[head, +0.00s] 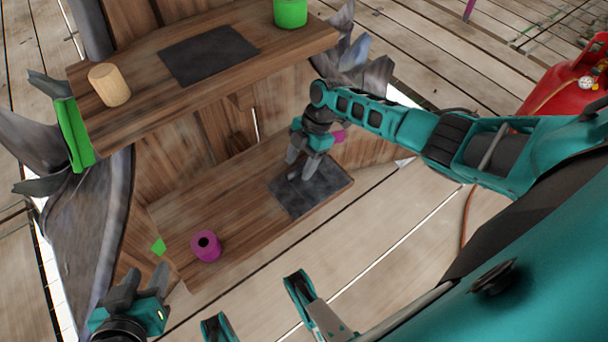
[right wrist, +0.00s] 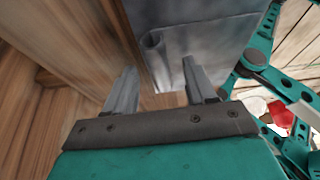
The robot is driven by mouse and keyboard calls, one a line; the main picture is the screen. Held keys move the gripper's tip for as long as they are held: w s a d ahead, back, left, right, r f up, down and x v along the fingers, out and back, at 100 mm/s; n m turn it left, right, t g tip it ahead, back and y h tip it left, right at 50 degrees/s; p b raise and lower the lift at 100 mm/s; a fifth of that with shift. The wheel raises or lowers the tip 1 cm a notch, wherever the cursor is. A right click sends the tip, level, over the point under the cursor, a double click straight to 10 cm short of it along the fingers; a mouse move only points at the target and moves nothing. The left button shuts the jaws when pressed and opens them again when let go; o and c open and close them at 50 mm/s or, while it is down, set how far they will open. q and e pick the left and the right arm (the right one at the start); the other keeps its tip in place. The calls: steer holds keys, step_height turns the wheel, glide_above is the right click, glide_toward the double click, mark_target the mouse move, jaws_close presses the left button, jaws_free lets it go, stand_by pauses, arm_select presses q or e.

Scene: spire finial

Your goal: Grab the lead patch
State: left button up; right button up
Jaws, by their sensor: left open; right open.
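A grey metal sheet with a small rolled edge, which looks like the lead patch (right wrist: 200,35), is close beyond the fingers in the right wrist view. My right gripper (head: 301,166) is open, with its fingertips over the dark square (head: 318,192) on the lower wooden shelf. It also shows in the right wrist view (right wrist: 158,88), with nothing clearly between its fingers. I cannot tell whether a fingertip touches the sheet. My left gripper (head: 143,283) is open and empty at the lower left, left of the lower shelf.
The upper shelf (head: 150,117) carries a wooden cylinder (head: 109,85), a dark square (head: 207,54) and a green cylinder (head: 290,12). A magenta ring (head: 206,246) stands on the lower shelf. A magenta piece (head: 339,136) is partly hidden by my right arm. A red tank (head: 562,92) stands right.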

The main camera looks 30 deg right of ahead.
steer(key=shift+c, duration=1.4)
jaws_close()
arm_select(q)
steer(key=shift+w+r, duration=0.1)
steer(key=shift+w, duration=0.05)
arm_select(e)
steer(key=shift+r, duration=0.1)
steer(key=shift+r+p, duration=0.35)
steer(key=shift+r, duration=0.2)
steer(key=p+v, duration=0.1)
steer(key=v, duration=0.1)
steer(key=shift+w+d+r, duration=0.1)
steer(key=shift+r, duration=0.2)
arm_select(q)
steer(key=shift+w+d+f+b, duration=0.15)
steer(key=shift+d+f+b, duration=0.4)
steer(key=shift+b, duration=1.75)
arm_select(e)
steer(key=w+d, duration=0.3)
steer(key=d, duration=1.3)
steer(key=shift+d, duration=0.3)
